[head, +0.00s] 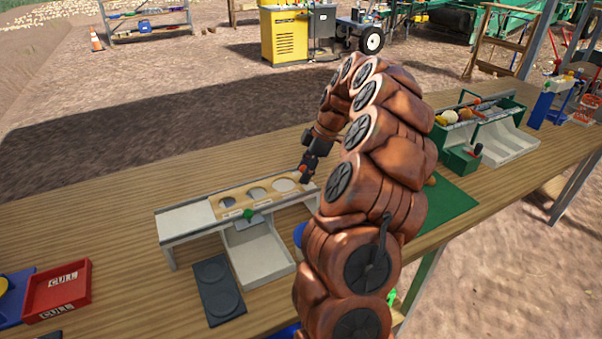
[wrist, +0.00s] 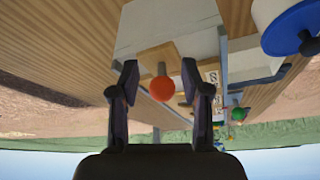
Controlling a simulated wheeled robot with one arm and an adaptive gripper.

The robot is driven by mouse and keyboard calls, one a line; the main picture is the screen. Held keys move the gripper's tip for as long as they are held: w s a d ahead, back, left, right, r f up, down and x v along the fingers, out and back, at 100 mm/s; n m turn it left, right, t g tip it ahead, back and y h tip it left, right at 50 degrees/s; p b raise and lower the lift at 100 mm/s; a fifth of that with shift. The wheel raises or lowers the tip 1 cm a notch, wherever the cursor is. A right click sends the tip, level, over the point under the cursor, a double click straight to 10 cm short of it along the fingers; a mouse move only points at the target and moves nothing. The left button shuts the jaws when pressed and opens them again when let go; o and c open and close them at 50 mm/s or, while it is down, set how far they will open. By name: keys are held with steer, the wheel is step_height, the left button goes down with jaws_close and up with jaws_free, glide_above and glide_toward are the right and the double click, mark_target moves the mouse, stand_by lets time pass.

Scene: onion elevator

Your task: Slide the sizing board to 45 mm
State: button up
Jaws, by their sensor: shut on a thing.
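The sizing board (head: 232,205) is a light wooden strip with several round holes, lying in a grey rail frame (head: 186,219) on the bench. Its right end is by my gripper (head: 306,175), which comes down from above. In the wrist view, my gripper (wrist: 159,80) has its two dark fingers on either side of an orange knob (wrist: 162,88) at the end of the wooden board (wrist: 153,58). My gripper is shut on this knob. A green marker (head: 248,214) sits at the frame's front edge. The size labels are too small to read.
A pale chute tray (head: 258,257) opens below the frame, with a dark pad (head: 218,290) beside it. A red CULL tray (head: 57,290) stands at left. Green bins (head: 490,112) stand at right. A blue round thing (head: 299,235) is partly hidden behind my arm.

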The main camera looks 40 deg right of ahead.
steer(key=shift+s+d+f+b, duration=0.1)
steer(key=shift+s+d+b, duration=0.15)
steer(key=shift+d, duration=0.55)
steer(key=shift+s+d+b, duration=0.15)
steer(key=shift+s+d, duration=0.05)
steer(key=shift+d, duration=0.55)
steer(key=o, duration=1.4)
steer(key=shift+c, duration=0.2)
step_height(320, 180, up, 6)
